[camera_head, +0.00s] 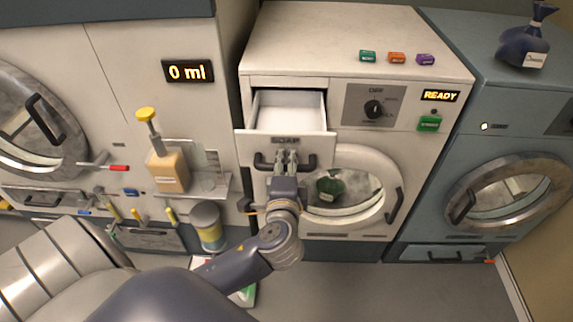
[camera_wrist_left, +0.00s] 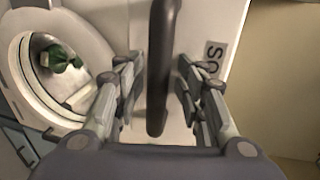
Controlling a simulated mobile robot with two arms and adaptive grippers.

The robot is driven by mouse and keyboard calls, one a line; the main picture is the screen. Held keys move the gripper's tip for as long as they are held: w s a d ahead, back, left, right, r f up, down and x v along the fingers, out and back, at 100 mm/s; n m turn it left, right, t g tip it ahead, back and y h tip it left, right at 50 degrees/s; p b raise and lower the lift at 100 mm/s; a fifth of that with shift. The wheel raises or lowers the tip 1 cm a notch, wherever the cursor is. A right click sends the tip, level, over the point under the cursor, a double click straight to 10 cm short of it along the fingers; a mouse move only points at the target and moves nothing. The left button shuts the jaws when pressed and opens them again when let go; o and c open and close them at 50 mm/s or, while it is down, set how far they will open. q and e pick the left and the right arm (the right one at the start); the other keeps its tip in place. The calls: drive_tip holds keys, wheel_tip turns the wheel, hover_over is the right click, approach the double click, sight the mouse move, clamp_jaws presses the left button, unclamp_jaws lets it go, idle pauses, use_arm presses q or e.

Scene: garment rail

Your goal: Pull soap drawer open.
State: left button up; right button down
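The soap drawer (camera_head: 290,115) stands pulled out from the upper left of the white washing machine, and its empty white inside shows from above. Its front panel carries the word SOAP and a dark bar handle (camera_head: 262,162). My left gripper (camera_head: 286,160) is at the middle of this handle. In the left wrist view the handle (camera_wrist_left: 160,65) runs between the two fingers of my left gripper (camera_wrist_left: 158,85). The fingers are apart, with a visible gap on each side of the handle. My right gripper is in neither view.
The washer's round door (camera_head: 352,187) is below right, with a green item (camera_head: 330,186) behind its glass. Three small coloured boxes (camera_head: 397,57) lie on top. A pump bottle (camera_head: 165,165) stands on a shelf at left. A blue machine (camera_head: 500,130) stands at right.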

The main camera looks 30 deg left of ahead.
use_arm(q)
drive_tip(key=v, duration=1.2)
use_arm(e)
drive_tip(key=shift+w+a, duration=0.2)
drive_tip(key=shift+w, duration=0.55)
